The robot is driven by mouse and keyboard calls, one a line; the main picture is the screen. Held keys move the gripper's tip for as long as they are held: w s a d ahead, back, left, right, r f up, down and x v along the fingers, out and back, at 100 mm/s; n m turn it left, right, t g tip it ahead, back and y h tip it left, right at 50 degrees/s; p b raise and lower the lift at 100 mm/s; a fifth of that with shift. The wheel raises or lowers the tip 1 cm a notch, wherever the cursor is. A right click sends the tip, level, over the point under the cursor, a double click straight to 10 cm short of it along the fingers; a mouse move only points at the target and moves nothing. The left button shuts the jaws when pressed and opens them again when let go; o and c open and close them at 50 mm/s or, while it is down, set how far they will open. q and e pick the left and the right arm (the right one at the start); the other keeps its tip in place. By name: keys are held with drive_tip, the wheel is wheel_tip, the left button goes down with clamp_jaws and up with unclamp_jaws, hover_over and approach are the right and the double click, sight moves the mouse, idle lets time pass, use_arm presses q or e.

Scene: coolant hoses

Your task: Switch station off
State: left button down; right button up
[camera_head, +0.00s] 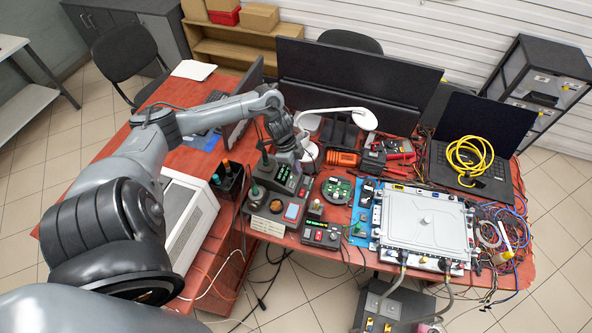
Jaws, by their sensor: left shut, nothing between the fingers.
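My left arm reaches across the desk from the left. Its gripper (292,159) points down, shut and empty, just above or at a dark unit with a green display (284,173); I cannot tell whether it touches. In front of that unit is a grey control box (271,208) with a round dial, an orange light and a blue square. To its right is a small box with a green display and a red button (322,235). Which of these is the station, and any switch position, is not clear. My right gripper is out of view.
A grey metal plate unit with hoses (427,223) fills the desk's right front. A round green circuit board (337,189), an orange tool (342,158) and a white lamp (335,113) stand close by. A laptop (470,140) carries a coiled yellow cable. Monitors (350,85) line the back.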

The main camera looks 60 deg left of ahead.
use_arm(q)
drive_tip(key=b, duration=0.1)
hover_over(303, 195)
drive_tip(key=a, duration=0.1)
drive_tip(key=f, duration=0.9)
drive_tip(key=shift+s+f, duration=0.2)
drive_tip(key=shift+f, duration=0.2)
drive_tip(key=shift+s+f, duration=0.1)
drive_tip(key=shift+f, duration=0.9)
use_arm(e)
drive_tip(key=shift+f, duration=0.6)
